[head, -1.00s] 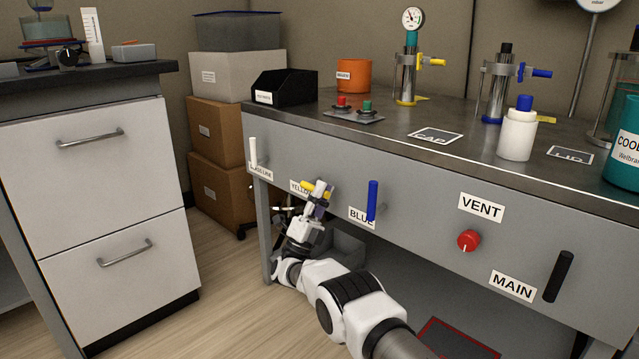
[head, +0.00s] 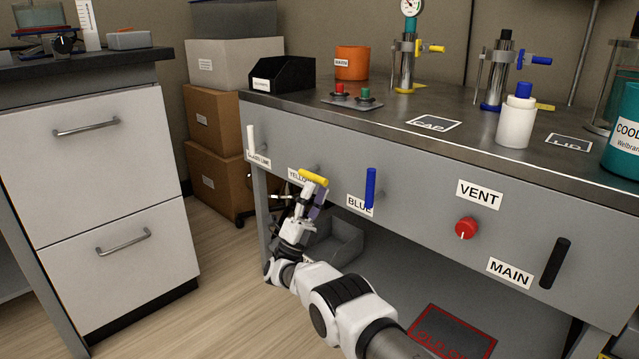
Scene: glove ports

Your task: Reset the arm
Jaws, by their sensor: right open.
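My right arm comes in from the bottom of the head view. Its gripper (head: 311,200) is open, just below and in front of the yellow handle (head: 313,178) on the bench's front panel. The yellow handle lies nearly level, tilted slightly down to the right. I cannot tell whether the fingers touch it. The gripper partly hides the panel below the handle. My left gripper is not in view.
The blue handle (head: 370,188), white handle (head: 251,138) and black handle (head: 555,263) stand upright on the panel. A red knob (head: 466,228) is under the VENT label. A grey bin (head: 342,240) sits under the bench. A drawer cabinet (head: 110,190) stands left, with floor between.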

